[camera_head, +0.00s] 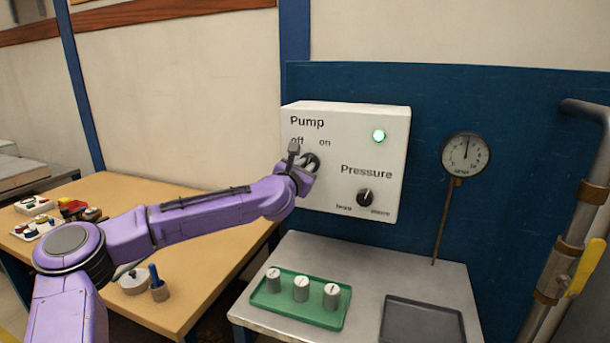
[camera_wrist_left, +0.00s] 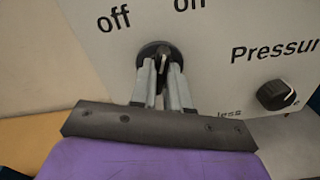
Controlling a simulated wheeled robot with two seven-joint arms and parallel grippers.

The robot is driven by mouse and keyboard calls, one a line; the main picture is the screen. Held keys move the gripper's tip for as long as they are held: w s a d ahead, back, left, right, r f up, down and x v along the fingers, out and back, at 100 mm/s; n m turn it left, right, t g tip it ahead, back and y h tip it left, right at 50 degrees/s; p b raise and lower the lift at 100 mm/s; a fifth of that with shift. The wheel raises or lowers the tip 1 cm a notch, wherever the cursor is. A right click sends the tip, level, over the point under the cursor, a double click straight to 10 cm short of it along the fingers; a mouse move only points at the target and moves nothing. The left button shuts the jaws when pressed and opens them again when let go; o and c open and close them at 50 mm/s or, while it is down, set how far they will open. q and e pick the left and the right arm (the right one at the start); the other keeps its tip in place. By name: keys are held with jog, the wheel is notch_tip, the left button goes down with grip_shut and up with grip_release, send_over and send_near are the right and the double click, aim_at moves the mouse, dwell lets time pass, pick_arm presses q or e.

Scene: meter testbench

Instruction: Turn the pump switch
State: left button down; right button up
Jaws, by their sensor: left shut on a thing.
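The white control box (camera_head: 345,200) is mounted on the blue panel, with "Pump", "off" and "on" printed on it. A green light (camera_head: 379,135) glows at its upper right. The pump switch (camera_wrist_left: 158,50) is a round black knob with a pale mark, below and between "off" and "on". My left gripper (camera_wrist_left: 163,72) is shut on the knob's grip. In the head view the left gripper (camera_head: 308,163) and wrist cover part of the switch. The pressure knob (camera_head: 365,196) is to the lower right, free; it also shows in the left wrist view (camera_wrist_left: 277,95). My right gripper is not in view.
A gauge (camera_head: 465,154) on a brown stem stands right of the box. Below, a grey table (camera_head: 375,270) holds a green tray (camera_head: 327,318) with three weights and a dark tray (camera_head: 422,322). Pipes (camera_head: 565,260) rise at the right. A wooden table (camera_head: 200,285) lies left.

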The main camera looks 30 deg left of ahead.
pick_arm(q)
jog(key=shift+a+f+n+b, duration=0.1)
jog(key=shift+n+b, duration=5.2)
jog(key=shift+b, duration=1.85)
jog(key=c, duration=1.1)
grip_release()
jog(key=shift+s, duration=0.15)
jog(key=b+v, duration=0.2)
jog(key=v, duration=0.8)
jog(key=shift+s+b, duration=0.15)
jog(key=shift+b, duration=0.2)
